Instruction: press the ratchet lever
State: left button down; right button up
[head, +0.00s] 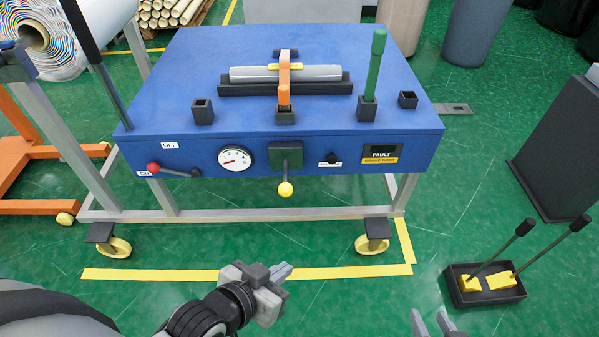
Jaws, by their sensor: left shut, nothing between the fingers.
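A blue wheeled bench (215,75) carries several levers, and I cannot tell for sure which is the ratchet lever. An orange lever (284,80) stands upright in a dark socket, in front of a grey roll (315,73) in a dark cradle. A green lever (375,65) stands in a socket to its right. On the front face, a yellow-knobbed lever (285,188) hangs from a dark box, and a red-knobbed lever (175,171) sits by ON/OFF labels. My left gripper (283,271) is shut and empty, below and apart from the bench front. My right gripper (433,322) is open, partly cut off.
A gauge (234,158) and a FAULT panel (381,153) are on the front face. A black tray (483,286) with two black-handled levers stands on the floor at right. A dark block (560,150) stands behind it.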

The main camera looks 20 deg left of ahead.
aim_at(286, 189)
jog(key=z, duration=0.85)
jog(key=k, duration=0.7)
jog(key=u, duration=0.55)
jog(key=i, duration=1)
